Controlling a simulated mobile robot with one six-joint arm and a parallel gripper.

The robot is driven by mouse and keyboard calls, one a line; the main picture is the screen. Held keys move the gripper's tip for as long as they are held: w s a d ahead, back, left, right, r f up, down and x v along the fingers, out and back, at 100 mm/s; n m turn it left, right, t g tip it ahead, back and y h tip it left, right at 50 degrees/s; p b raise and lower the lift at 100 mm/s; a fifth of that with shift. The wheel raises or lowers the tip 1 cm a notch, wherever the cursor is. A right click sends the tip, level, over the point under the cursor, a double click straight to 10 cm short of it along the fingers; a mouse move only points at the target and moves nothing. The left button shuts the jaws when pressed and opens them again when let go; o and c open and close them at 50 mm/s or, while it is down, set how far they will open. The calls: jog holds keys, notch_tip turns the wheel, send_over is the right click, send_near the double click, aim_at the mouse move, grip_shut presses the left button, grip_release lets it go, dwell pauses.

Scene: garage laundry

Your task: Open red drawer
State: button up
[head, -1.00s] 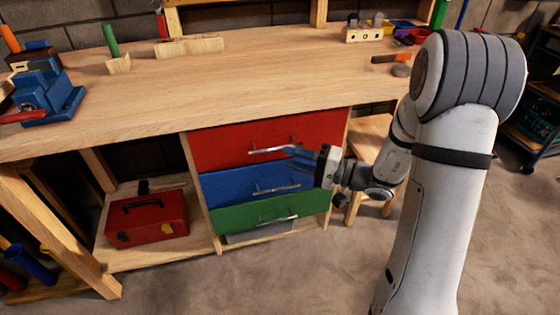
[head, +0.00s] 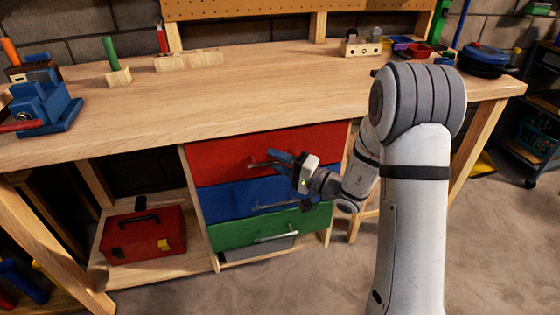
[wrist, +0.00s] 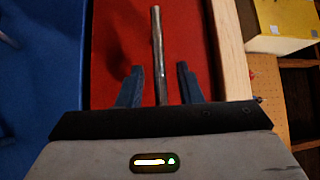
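The red drawer (head: 225,155) is the top one of three under the workbench, and its front looks flush with the cabinet. Its metal bar handle (head: 262,164) is partly hidden behind my gripper in the head view. My gripper (head: 284,160) is at the right part of this handle, in front of the drawer. In the wrist view, my gripper (wrist: 160,84) has its two blue fingers apart, one on each side of the handle (wrist: 157,40). A gap shows between the handle and each finger. The red drawer front (wrist: 112,40) fills the middle behind them.
The blue drawer (head: 225,202) and green drawer (head: 235,231) sit below, each with a handle. The wooden bench top (head: 250,85) overhangs above. A red toolbox (head: 143,236) is on the shelf at left. Open floor (head: 300,280) lies in front.

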jog(key=shift+c, duration=0.4)
grip_shut()
